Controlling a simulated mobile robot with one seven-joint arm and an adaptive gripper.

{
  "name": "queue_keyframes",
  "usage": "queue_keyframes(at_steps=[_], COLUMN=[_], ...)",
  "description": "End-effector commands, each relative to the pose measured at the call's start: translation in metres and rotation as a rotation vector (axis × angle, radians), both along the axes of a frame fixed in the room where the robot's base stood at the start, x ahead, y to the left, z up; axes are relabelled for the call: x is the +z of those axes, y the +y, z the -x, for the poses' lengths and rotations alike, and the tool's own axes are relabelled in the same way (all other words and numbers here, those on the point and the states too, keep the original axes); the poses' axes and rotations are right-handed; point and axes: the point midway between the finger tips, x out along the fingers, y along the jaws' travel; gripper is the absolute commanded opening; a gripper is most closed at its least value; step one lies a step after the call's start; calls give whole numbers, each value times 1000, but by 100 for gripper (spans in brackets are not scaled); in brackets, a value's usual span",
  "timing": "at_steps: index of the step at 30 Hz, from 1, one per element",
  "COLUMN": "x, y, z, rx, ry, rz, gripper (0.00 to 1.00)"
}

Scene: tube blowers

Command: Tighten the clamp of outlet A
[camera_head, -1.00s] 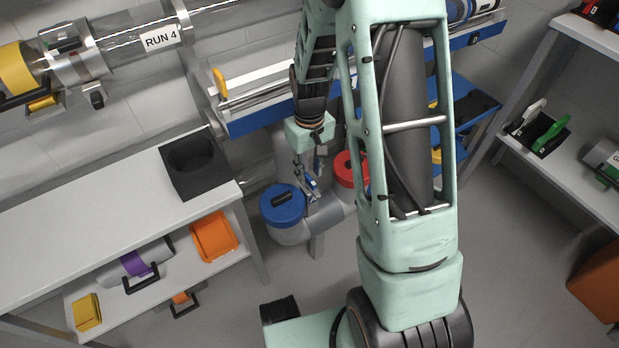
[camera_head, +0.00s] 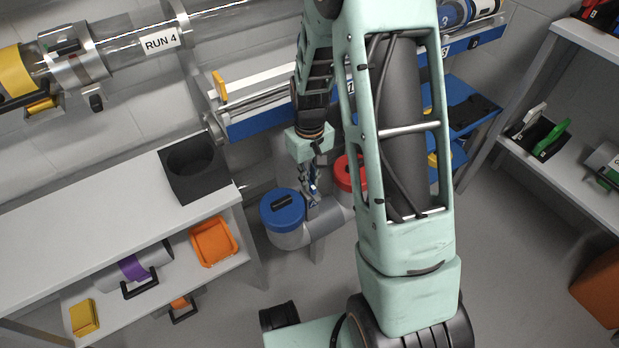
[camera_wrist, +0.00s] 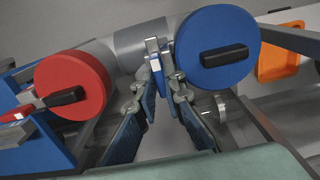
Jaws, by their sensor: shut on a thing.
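My gripper (camera_wrist: 157,78) points at the grey pipe (camera_wrist: 140,45) between a blue round cap (camera_wrist: 215,48) and a red round cap (camera_wrist: 72,84) in the wrist view. Its fingers are close together on a small part there, which I take to be the clamp handle; the fingertips largely hide it. In the head view my gripper (camera_head: 312,198) is low beside the blue cap (camera_head: 283,210), with the red cap (camera_head: 350,173) partly behind my arm. The outlet letters cannot be read.
A blue rail (camera_head: 265,122) runs behind my gripper. A white bench (camera_head: 90,225) with a black holder (camera_head: 195,170) stands at the left, with an orange bin (camera_head: 213,241) on its lower shelf. A shelf (camera_head: 575,185) is at the right. Open floor (camera_head: 510,270) lies between.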

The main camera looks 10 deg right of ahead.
Motion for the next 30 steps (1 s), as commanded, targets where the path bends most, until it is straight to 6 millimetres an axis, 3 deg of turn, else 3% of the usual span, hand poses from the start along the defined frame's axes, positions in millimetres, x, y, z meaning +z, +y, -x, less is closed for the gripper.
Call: queue_keyframes(at_steps=[11, 30], x=[2, 3], y=[0, 0], z=[0, 0], rx=[-136, -725], ry=[-1, 0], rz=[0, 1], gripper=[0, 0])
